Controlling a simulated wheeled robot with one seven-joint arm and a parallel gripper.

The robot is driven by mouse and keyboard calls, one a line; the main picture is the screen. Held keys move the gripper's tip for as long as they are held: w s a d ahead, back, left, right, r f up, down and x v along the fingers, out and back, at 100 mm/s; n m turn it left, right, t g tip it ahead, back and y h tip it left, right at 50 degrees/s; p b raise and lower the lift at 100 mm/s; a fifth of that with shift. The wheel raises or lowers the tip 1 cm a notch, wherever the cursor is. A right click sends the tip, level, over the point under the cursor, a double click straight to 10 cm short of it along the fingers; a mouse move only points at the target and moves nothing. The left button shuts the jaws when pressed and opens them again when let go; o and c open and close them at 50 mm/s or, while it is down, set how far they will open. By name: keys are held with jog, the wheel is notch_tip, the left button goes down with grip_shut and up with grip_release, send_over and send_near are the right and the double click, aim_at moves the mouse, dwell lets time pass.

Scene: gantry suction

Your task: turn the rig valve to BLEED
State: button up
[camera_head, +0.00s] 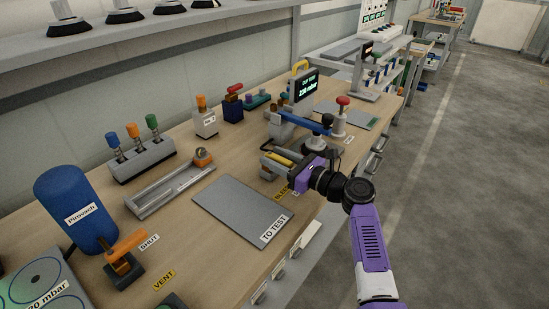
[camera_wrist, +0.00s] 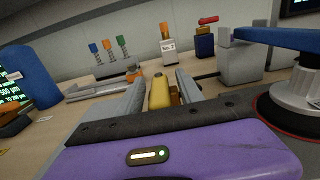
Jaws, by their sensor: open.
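A valve with a yellow handle (camera_head: 281,158) stands on the bench below the gauge unit, with the label BLEED (camera_head: 282,191) on the near side, partly covered by my gripper. My gripper (camera_head: 273,164) is open, reaching in from the right. In the wrist view the yellow handle (camera_wrist: 160,92) lies between the two grey fingers of my gripper (camera_wrist: 161,80), with small gaps visible on its sides. The valve's base is mostly hidden. I cannot tell whether a finger touches the handle.
A blue-armed suction cup fixture (camera_head: 305,122) stands just behind my gripper, close to the wrist. A gauge display (camera_head: 303,91) is beyond it. A grey TO TEST plate (camera_head: 235,208) lies bare at left. An orange-handled valve (camera_head: 126,242) has SHUT and VENT labels.

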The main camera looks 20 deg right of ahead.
jog(key=shift+w+a, duration=0.15)
jog(key=shift+w, duration=0.05)
jog(key=shift+c, duration=0.2)
grip_shut()
dwell(1.2)
